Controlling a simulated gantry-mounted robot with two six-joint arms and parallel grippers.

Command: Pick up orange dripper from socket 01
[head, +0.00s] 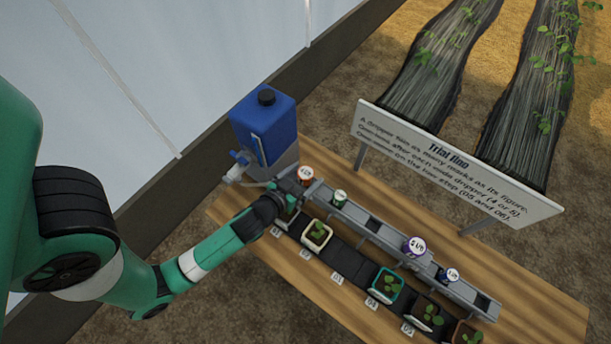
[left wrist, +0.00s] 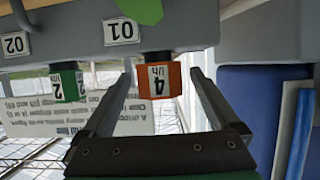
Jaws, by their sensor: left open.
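The orange dripper (left wrist: 159,81), marked 4 l/h, sits at the socket labelled 01 (left wrist: 120,30) in the left wrist view. In the head view the left gripper (head: 291,189) is at the rail's left end, partly hiding the area around the dripper. My right gripper is in neither view.
A green dripper (left wrist: 68,84), marked 2 l/h, is beside it at 02. A blue tank (head: 263,126) stands behind the gripper. Plant pots line the front; a sign (head: 450,165) stands behind.

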